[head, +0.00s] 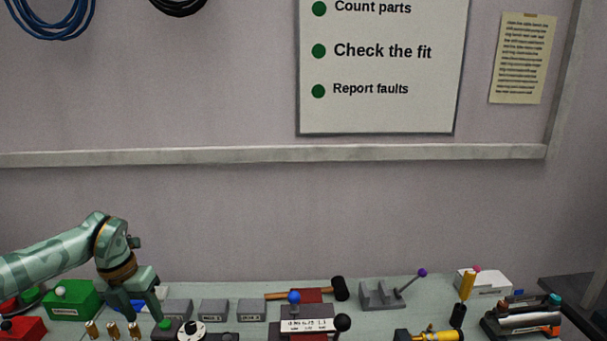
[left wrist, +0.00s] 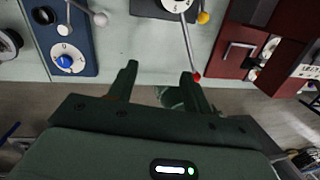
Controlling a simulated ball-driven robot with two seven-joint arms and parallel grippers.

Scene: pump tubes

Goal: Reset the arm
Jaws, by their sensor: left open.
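My left arm comes in from the left in the head view and bends down at the wrist. My left gripper (head: 144,316) points down over the left part of the bench, and small brass pieces (head: 112,330) are close by its fingers. In the left wrist view the two dark fingers of the left gripper (left wrist: 160,74) are apart, with nothing held between them. A lever with a red tip (left wrist: 196,76) shows by the right finger; I cannot tell if they touch. My right gripper is not in view.
A green box (head: 74,299) stands left of the gripper. Grey blocks (head: 214,310), a black-headed mallet (head: 339,288) and a grey lever stand (head: 381,294) are to its right. In the left wrist view, a blue panel with a knob (left wrist: 66,60) and a red unit (left wrist: 236,52) flank the gripper.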

